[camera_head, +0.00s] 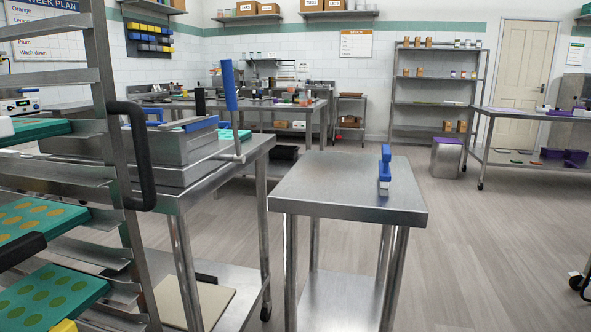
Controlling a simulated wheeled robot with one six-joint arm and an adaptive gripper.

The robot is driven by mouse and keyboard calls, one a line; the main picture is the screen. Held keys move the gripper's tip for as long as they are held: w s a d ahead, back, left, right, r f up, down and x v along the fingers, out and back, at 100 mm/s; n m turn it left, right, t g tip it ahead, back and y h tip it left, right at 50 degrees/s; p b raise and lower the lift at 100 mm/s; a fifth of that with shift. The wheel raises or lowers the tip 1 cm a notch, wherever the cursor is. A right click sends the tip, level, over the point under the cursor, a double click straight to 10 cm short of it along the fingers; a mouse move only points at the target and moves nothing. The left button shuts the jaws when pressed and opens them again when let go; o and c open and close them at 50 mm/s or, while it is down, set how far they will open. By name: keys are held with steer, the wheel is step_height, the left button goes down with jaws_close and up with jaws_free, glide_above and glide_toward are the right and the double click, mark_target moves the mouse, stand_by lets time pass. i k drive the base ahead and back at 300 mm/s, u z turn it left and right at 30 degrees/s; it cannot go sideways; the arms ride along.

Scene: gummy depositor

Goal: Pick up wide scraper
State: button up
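A small blue tool (385,166) with a paler lower part stands on the bare steel side table (325,188), towards its right edge. It may be the wide scraper, but it is too small to be certain. A blue-edged flat piece (201,124) lies on top of the steel depositor box (150,154) on the left table; I cannot tell whether it is a scraper. My gripper is not in view.
A tall rack (121,180) with green gummy trays (38,222) and a black handle (139,155) fills the left foreground. A lever with a long blue grip (230,85) rises beside the depositor. The side table's top is mostly clear. Open floor (480,240) lies to its right.

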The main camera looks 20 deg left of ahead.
mark_target(384, 171)
steer(key=u, duration=1)
steer(key=i, duration=1.1)
steer(key=z, duration=0.35)
